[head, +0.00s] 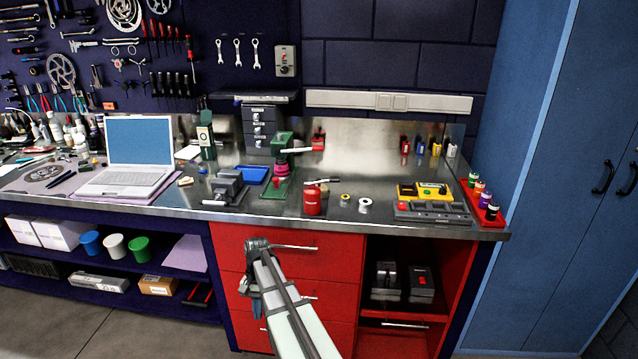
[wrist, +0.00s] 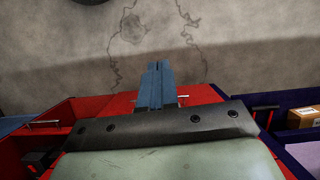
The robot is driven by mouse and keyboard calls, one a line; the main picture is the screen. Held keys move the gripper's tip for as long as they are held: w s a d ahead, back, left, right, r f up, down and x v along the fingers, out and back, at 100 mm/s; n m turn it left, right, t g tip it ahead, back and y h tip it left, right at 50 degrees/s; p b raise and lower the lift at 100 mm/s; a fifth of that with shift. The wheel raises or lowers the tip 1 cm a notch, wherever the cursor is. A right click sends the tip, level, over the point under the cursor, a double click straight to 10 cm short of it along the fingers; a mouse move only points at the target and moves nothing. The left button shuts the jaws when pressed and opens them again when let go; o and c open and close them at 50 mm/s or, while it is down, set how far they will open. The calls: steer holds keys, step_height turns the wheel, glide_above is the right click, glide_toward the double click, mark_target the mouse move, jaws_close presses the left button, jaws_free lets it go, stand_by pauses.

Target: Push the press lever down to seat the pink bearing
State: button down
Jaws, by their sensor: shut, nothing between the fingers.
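The green press (head: 283,140) stands upright on the steel bench in the head view. Its pale lever (head: 297,150) sticks out to the right, close to level. The pink bearing (head: 281,169) sits on the press below the lever; I cannot tell how deep it sits. My gripper (head: 257,308) hangs in front of the red drawers, below the bench edge and well away from the press. In the wrist view its blue fingers (wrist: 156,80) are together with nothing between them, pointing down toward the floor. The press is not in the wrist view.
A grey vise (head: 228,187) and blue tray (head: 252,175) stand left of the press. A laptop (head: 138,150) is further left. The bench front edge lies above my gripper.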

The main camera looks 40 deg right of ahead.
steer(key=w+d+r+m+t, duration=0.1)
steer(key=w+d+r, duration=0.25)
steer(key=r, duration=0.55)
steer(key=w+d+r+m+t, duration=0.1)
steer(key=w+d+r, duration=0.3)
steer(key=r, duration=0.5)
steer(key=w+d+r+m, duration=0.1)
steer(key=w+d+r, duration=0.2)
steer(key=d+r, duration=0.4)
steer(key=w+d+r+n+t+h, duration=0.1)
steer(key=w+d+r+h, duration=0.1)
steer(key=d+r, duration=0.9)
steer(key=w+d+r+n+t+h, duration=0.1)
steer(key=w+d+r+t+h, duration=0.1)
steer(key=d+r, duration=0.8)
step_height(320, 180, up, 8)
steer(key=shift+w+d+r+h, duration=0.2)
steer(key=shift+w+d+h, duration=0.3)
steer(key=shift+w, duration=0.7)
steer(key=shift+a, duration=0.1)
glide_above(320, 146)
steer(key=a, duration=0.1)
steer(key=f, duration=1.1)
steer(key=shift+s+f, duration=0.3)
steer(key=shift+f, duration=0.05)
steer(key=shift+x, duration=1)
steer(key=shift+s+a, duration=0.1)
steer(key=shift+s, duration=0.1)
